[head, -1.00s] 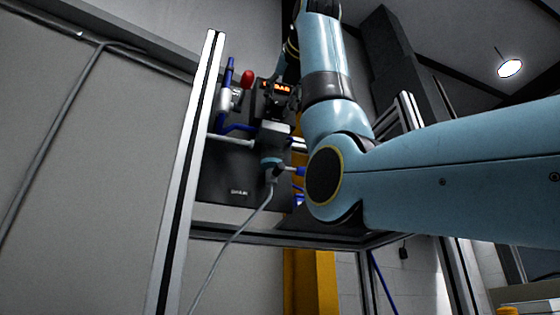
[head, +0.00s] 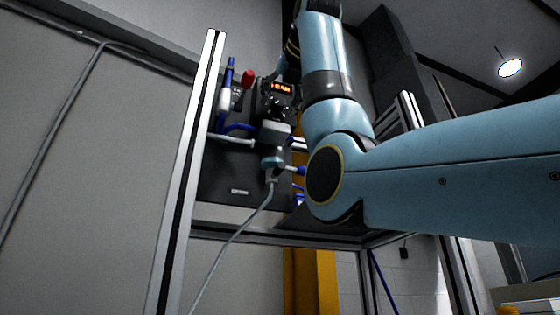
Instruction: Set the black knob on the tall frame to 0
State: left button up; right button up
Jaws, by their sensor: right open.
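The tall frame (head: 187,170) has pale metal posts and carries a dark panel (head: 225,185). A small lit orange display (head: 281,87) sits high on the panel; its digits are too small to read surely. My right gripper (head: 272,100) is at the panel just below the display, jaws open; its fingers are dark against the dark panel. The black knob cannot be made out; my gripper and wrist cover that part of the panel. I cannot tell whether the fingers are around the knob or touching it. My left gripper is not in view.
A red knob (head: 248,77) and blue and grey tubing (head: 224,100) are left of my gripper, close by. My right arm fills the right side. A grey cable hangs from my wrist. A grey wall (head: 90,170) stands left; a yellow post (head: 312,280) stands below the panel.

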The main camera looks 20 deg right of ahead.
jog(key=s, duration=1.1)
jog(key=shift+s, duration=0.35)
jog(key=shift+a, duration=0.1)
